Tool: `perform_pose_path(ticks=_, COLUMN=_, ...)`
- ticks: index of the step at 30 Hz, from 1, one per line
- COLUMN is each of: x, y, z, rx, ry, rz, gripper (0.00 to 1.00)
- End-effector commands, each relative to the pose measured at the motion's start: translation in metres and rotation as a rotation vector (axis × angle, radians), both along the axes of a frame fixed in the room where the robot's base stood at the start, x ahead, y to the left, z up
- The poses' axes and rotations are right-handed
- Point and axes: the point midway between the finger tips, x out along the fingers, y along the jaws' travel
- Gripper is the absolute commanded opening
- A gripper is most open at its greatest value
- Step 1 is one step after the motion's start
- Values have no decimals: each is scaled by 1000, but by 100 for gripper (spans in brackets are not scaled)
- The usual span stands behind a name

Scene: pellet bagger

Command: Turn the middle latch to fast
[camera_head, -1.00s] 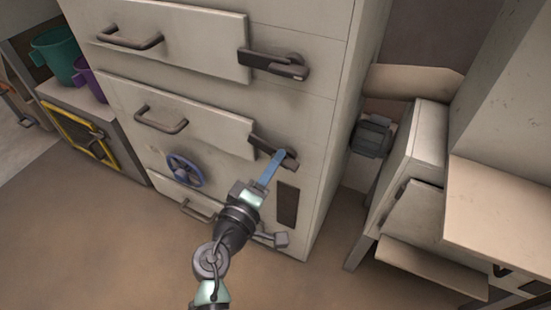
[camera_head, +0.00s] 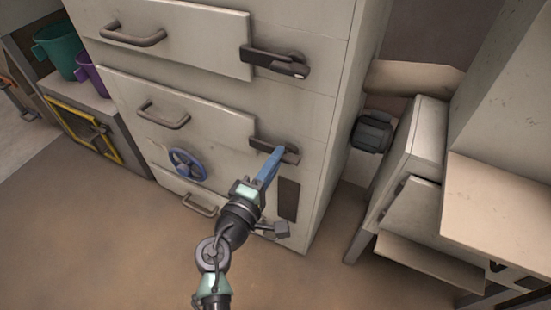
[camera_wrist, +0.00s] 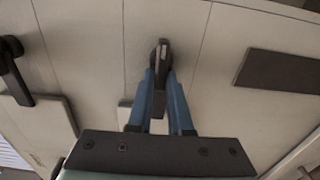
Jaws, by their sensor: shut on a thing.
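The middle latch (camera_head: 288,155) is a dark bar on the tall beige cabinet (camera_head: 318,120), at the right end of the middle panel. It points right and slightly down in the head view. My gripper (camera_head: 274,158) reaches up to it from below with blue fingers. In the wrist view the latch (camera_wrist: 161,52) stands between the two fingers (camera_wrist: 163,85), which are shut on it. The fingers hide part of the latch in the head view.
An upper latch (camera_head: 275,62) sits above on the same cabinet. A blue handwheel (camera_head: 187,166) and drawer handles (camera_head: 163,115) are to the left. A beige machine (camera_head: 410,150) stands at the right. Open floor (camera_head: 110,240) lies at the lower left.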

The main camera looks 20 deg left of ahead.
Motion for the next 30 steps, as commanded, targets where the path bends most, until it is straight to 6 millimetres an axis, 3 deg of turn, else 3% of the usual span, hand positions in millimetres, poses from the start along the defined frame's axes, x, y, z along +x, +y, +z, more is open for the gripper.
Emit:
perform_pose_path(ticks=3, x=-1, y=-1, z=-2, rx=-5, ry=3, rz=-3, gripper=0)
perform_pose_path(ticks=4, x=-1, y=-1, z=-2, rx=-5, ry=3, rz=-3, gripper=19)
perform_pose_path(ticks=9, x=0, y=-1, z=-1, rx=-3, ry=2, rz=-2, gripper=48)
perform_pose_path(ticks=20, x=-5, y=0, z=0, rx=-1, ry=2, rz=0, gripper=48)
perform_pose_path(ticks=23, x=-17, y=1, z=0, rx=-2, ry=3, rz=2, gripper=48)
perform_pose_path(ticks=30, x=-69, y=3, z=0, rx=-2, ry=5, rz=3, gripper=48)
